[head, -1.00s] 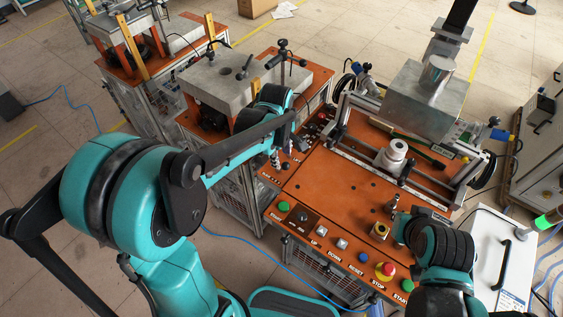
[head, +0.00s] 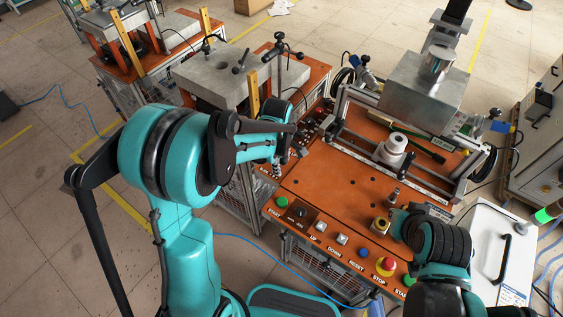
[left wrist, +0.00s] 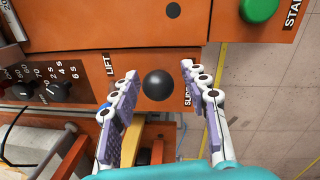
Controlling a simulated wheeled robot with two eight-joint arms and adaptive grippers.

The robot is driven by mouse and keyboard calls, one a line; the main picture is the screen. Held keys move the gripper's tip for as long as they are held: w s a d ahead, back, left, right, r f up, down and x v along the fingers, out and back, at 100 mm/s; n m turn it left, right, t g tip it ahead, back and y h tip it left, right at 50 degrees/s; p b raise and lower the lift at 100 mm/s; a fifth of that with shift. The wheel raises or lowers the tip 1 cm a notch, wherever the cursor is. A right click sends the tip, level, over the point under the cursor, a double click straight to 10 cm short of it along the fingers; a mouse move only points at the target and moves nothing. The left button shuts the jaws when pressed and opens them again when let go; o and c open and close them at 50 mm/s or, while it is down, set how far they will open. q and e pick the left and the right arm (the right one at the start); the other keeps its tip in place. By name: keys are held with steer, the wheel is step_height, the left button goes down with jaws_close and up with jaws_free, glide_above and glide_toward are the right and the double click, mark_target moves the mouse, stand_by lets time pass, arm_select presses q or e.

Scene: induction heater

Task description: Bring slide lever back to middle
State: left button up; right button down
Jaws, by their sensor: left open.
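A round black knob (left wrist: 158,85) shows in the left wrist view, beside the LIFT and SLIDE labels on the orange panel. It appears to be the slide lever's ball; its shaft is hidden under it. My left gripper (left wrist: 155,80) is open, with one finger on each side of the knob and gaps visible on both sides. In the head view my left gripper (head: 280,165) is low over the left edge of the orange bench (head: 330,200), and the knob is hidden there. My right gripper (head: 398,222) is over the bench's right front; its fingers cannot be made out.
The bench front carries push buttons, including a green START button (head: 282,202) and a red stop button (head: 387,264). A metal frame with a white cylinder (head: 391,152) stands at the back. A grey block machine (head: 225,75) is close behind my left arm.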

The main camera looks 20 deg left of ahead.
arm_select(q)
jaws_close()
steer(key=shift+a, duration=0.1)
stand_by(0.3)
steer(key=shift+w+a+r+g+h+b, duration=0.15)
steer(key=shift+a+g+h, duration=0.1)
steer(key=shift+h, duration=0.35)
steer(key=shift+w+a+r+g+h+b, duration=0.1)
steer(key=shift+a+g+h+b, duration=0.1)
steer(key=shift+h, duration=0.4)
steer(key=shift+w+a+r+g+h+b, duration=0.1)
steer(key=shift+a+g+h+b, duration=0.25)
steer(key=shift+h, duration=0.45)
steer(key=shift+w+a+g+h+b, duration=0.1)
steer(key=shift+a+g+h+b, duration=0.2)
steer(key=shift+h, duration=0.5)
